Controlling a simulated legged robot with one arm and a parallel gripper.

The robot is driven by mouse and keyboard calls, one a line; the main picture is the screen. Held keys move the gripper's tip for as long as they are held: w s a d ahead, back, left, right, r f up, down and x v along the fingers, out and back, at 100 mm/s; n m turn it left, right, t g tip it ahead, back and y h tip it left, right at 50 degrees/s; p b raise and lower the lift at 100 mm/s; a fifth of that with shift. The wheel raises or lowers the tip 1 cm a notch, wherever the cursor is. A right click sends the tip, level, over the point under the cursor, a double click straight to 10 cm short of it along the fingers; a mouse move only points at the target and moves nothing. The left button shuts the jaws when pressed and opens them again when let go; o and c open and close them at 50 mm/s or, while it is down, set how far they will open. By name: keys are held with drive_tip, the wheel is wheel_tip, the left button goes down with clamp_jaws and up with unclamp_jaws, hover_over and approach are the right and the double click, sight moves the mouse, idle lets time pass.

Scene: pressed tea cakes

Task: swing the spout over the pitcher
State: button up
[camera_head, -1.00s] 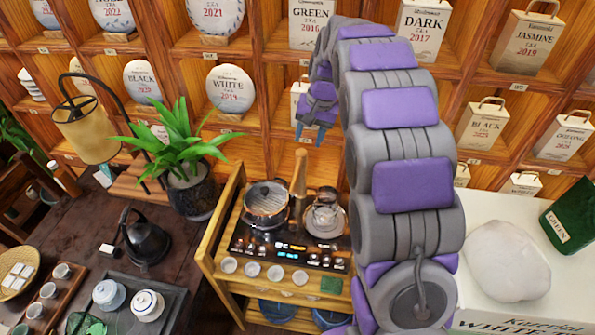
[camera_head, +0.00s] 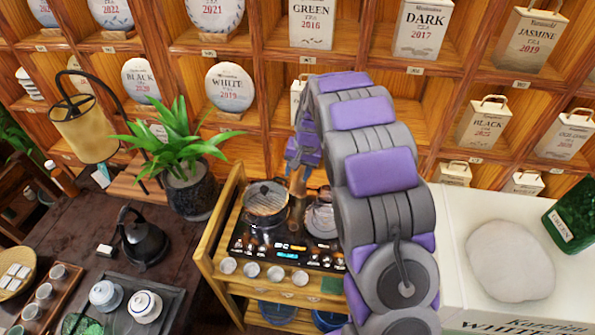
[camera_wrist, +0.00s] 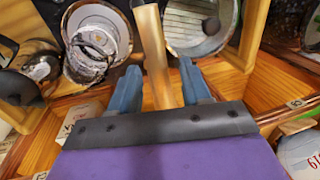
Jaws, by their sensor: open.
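My gripper (camera_head: 299,163) is open above the wooden stand, with its blue fingertips pointing down at a light-brown wooden rod (camera_head: 297,184). In the wrist view my gripper (camera_wrist: 158,80) has the rod (camera_wrist: 151,45) between its two fingers, with a gap on each side. I cannot tell whether this rod is the spout or a handle. A lidded pot (camera_head: 265,203) sits left of the rod. A shiny round vessel (camera_head: 320,220) sits right of it, partly hidden by my arm. I cannot tell which vessel is the pitcher.
The wooden stand (camera_head: 209,262) has a black control panel, with several white cups (camera_head: 251,269) along its front. A potted plant (camera_head: 190,190) and black kettle (camera_head: 143,240) are to the left. Tea shelves (camera_head: 265,150) rise close behind. A white box (camera_head: 455,240) stands right.

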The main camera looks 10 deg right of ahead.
clamp_jaws()
idle(0.5)
